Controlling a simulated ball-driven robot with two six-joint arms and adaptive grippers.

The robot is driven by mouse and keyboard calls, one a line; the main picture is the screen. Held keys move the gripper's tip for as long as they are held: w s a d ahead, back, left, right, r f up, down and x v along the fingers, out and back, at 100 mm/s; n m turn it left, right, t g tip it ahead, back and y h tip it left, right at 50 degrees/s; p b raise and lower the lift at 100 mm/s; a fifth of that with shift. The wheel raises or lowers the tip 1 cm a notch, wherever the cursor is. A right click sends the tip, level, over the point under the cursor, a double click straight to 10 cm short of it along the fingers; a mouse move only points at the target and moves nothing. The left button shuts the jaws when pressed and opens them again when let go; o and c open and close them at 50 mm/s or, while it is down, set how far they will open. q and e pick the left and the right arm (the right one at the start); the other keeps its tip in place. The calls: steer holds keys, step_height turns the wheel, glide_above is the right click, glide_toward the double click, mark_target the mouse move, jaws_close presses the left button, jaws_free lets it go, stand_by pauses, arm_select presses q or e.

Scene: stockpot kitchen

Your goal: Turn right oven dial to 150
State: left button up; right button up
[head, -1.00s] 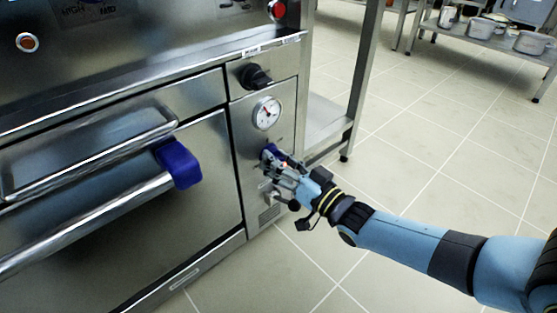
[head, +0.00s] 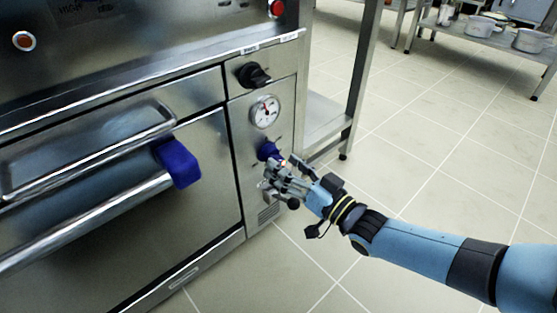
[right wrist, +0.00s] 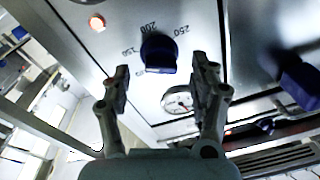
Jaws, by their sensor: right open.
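The blue oven dial (head: 268,151) is on the steel front panel, below the round gauge. In the right wrist view the dial (right wrist: 158,50) shows close up, with 150, 200 and 250 printed around it. I cannot tell which number it points to. My right gripper (head: 284,170) is just in front of and below the dial in the head view. In the right wrist view the gripper (right wrist: 163,72) is open and empty, with its fingers apart and the dial beyond the tips. My left gripper is not in view.
A black knob (head: 254,75) and a white gauge (head: 265,111) sit above the dial. The oven door handle (head: 90,215) and a blue piece (head: 178,162) jut out at left. A steel table leg (head: 361,80) stands right of the oven. The tiled floor (head: 440,160) is clear.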

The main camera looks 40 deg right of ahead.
steer(key=s+d, duration=0.1)
steer(key=s, duration=0.8)
steer(key=shift+f, duration=0.4)
steer(key=shift+d, duration=0.1)
